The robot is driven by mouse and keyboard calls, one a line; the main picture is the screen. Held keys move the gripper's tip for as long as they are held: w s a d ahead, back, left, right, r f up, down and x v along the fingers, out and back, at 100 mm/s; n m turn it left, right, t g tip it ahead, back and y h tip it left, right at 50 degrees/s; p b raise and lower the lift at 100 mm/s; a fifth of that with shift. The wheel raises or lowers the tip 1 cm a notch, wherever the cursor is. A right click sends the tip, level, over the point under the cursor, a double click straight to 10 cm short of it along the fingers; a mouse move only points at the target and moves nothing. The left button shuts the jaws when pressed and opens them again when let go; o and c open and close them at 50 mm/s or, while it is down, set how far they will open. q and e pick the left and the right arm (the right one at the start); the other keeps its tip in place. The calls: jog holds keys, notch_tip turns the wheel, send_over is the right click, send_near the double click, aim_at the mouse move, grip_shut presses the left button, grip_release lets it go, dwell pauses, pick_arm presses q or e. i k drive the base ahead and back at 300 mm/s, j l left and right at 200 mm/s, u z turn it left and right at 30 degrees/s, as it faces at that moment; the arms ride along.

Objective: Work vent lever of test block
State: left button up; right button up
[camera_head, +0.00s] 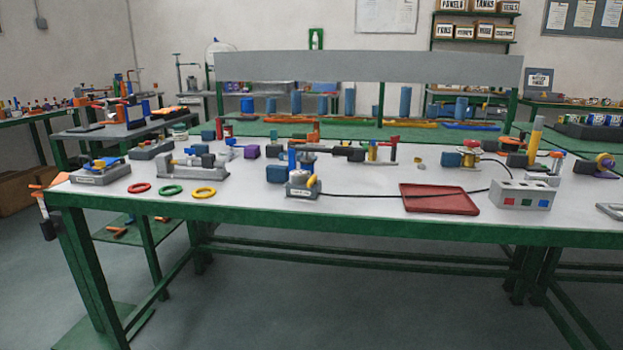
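A workbench (350,215) with a pale top and green frame spans the view. Several small devices stand on it, and I cannot tell which is the test block. A small grey labelled block (303,188) with a yellow handle-like part sits near the front edge at centre, with a black cable running right from it. A labelled grey device (97,172) with a blue part stands at the left end. A grey fixture (195,166) stands right of that. No vent lever can be made out for sure. Neither of my grippers shows.
Red (139,188), green (171,190) and yellow (203,192) rings lie near the front edge. A red tray (438,199) and a grey box (522,194) with coloured squares are at right. An orange-handled tool (46,207) hangs at the left corner. The floor in front is clear.

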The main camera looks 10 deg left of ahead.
aim_at(313, 180)
jog(key=i+j, duration=0.2)
jog(key=j, duration=0.15)
jog(key=i+j+z, duration=0.3)
jog(key=j+z, duration=0.35)
jog(key=j, duration=0.15)
jog(key=j+z, duration=0.3)
jog(key=j, duration=0.2)
jog(key=i, duration=0.05)
